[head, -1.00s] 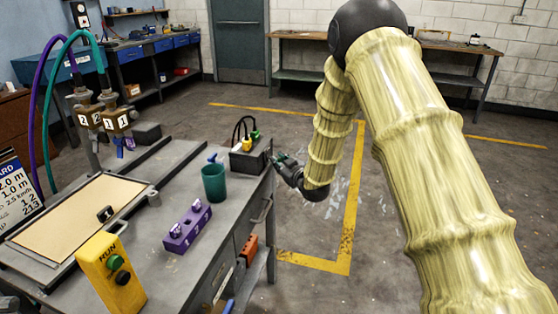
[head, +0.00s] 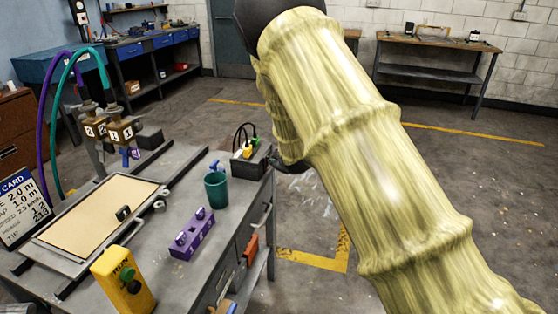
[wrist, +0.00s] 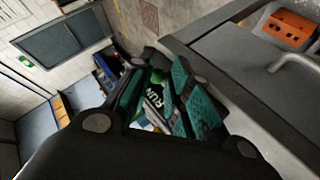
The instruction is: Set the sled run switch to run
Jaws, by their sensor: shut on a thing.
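The yellow RUN switch box (head: 122,280) stands at the near left corner of the bench in the head view. It has a green part (head: 128,274) and a black knob (head: 134,287) on its face; the knob's setting is too small to tell. My gripper (wrist: 160,105) shows in the wrist view with teal finger pads. It is shut on a small lettered piece (wrist: 153,97) that is partly hidden by the fingers. In the head view my gripper is mostly hidden behind my arm, past the bench's right edge and well away from the switch box.
On the bench (head: 150,285) are a purple block with knobs (head: 192,236), a teal cup (head: 216,190), a black box with plugs (head: 252,157) and a framed tan board (head: 95,215). Hoses rise at the left. Open floor lies right of the bench.

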